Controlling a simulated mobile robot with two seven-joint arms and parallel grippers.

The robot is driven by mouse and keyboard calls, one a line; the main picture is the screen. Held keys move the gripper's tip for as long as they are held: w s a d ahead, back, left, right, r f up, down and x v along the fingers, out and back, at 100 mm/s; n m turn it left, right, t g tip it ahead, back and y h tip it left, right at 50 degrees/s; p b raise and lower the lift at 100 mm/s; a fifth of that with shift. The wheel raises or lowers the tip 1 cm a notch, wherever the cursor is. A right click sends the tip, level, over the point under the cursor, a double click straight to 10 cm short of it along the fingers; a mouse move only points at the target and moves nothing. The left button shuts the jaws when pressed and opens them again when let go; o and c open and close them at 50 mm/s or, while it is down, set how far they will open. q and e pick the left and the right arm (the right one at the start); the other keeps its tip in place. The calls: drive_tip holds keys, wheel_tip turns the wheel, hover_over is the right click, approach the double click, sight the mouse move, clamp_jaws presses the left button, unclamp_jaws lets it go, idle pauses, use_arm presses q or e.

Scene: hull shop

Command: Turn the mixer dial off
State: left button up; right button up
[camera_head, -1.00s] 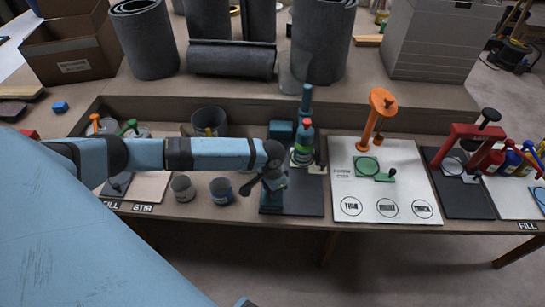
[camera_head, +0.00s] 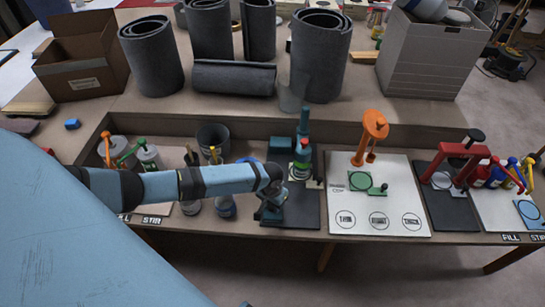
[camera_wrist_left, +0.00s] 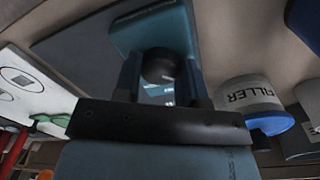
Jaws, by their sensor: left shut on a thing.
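The teal mixer stands on a dark mat (camera_head: 300,215) in the middle of the bench; its column (camera_head: 304,122) rises at the back and its base (camera_head: 270,217) is at the front. My left gripper (camera_head: 268,207) is at the front of this base, and my forearm comes in from the left. In the left wrist view, my gripper fingers (camera_wrist_left: 160,78) are shut on a dark round knob, the mixer dial (camera_wrist_left: 158,64), against the teal housing (camera_wrist_left: 155,30). The dial's marks cannot be read. My right gripper is not in view.
A cup labelled FILLER (camera_wrist_left: 250,98) stands close beside my left gripper. A white board (camera_head: 378,207) with an orange stand (camera_head: 370,138) lies to the right.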

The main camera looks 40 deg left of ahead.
use_arm(q)
drive_tip(key=o, duration=0.9)
drive_tip(key=shift+r, duration=0.1)
drive_tip(key=r, duration=0.4)
drive_tip(key=r+p, duration=0.1)
drive_tip(key=r, duration=0.8)
drive_tip(key=shift+a+r, duration=0.25)
drive_tip(key=shift+r, duration=0.05)
